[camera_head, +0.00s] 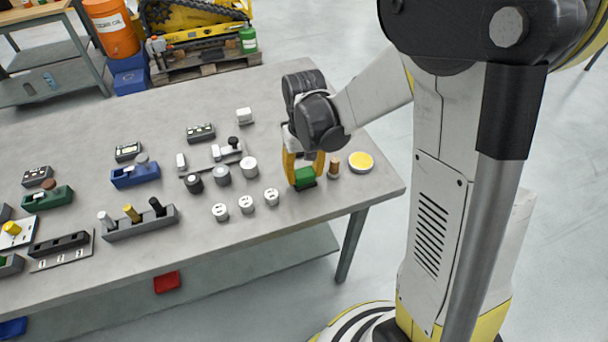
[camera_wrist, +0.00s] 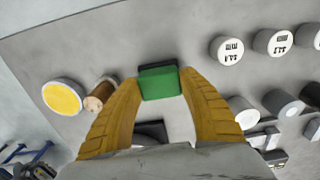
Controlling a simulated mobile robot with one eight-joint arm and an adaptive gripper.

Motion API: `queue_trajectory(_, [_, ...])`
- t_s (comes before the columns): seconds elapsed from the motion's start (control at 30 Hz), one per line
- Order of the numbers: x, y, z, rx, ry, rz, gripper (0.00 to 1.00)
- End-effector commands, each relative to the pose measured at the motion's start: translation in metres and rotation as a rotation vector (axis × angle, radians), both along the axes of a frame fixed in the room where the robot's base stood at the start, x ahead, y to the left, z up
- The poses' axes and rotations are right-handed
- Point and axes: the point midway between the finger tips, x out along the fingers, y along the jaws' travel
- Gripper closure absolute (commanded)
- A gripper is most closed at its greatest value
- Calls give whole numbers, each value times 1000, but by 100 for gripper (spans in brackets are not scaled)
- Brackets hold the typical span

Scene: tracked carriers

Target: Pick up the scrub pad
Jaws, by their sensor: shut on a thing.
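The scrub pad (camera_head: 305,176) is a small green block with a dark layer, near the right end of the grey table (camera_head: 375,194). My gripper (camera_head: 304,168) has yellow fingers and points down, with one finger on each side of the pad. In the wrist view the pad (camera_wrist: 160,82) sits between the two fingertips (camera_wrist: 160,84), and the gripper is shut on it. The dark layer shows along the pad's far edge. I cannot tell whether the pad touches the table or is slightly raised.
A brown cylinder (camera_head: 334,168) stands close to the right of the pad, with a round yellow-topped disc (camera_head: 361,161) beyond it. Several white labelled cylinders (camera_head: 246,204) stand to the left. The table's front right corner is close by and bare.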

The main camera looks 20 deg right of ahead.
Motion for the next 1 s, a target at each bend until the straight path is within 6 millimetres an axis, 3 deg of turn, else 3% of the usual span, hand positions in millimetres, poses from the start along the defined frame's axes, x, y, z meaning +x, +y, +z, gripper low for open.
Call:
queue_trajectory(0.17, [0,0,12,0,0,0,83])
queue_trajectory(0.37, [0,0,48,0,0,0,83])
queue_trajectory(0.7, [-35,-66,87,0,0,-4,83])
queue_trajectory(1.0, [-52,-99,108,0,0,-2,83])
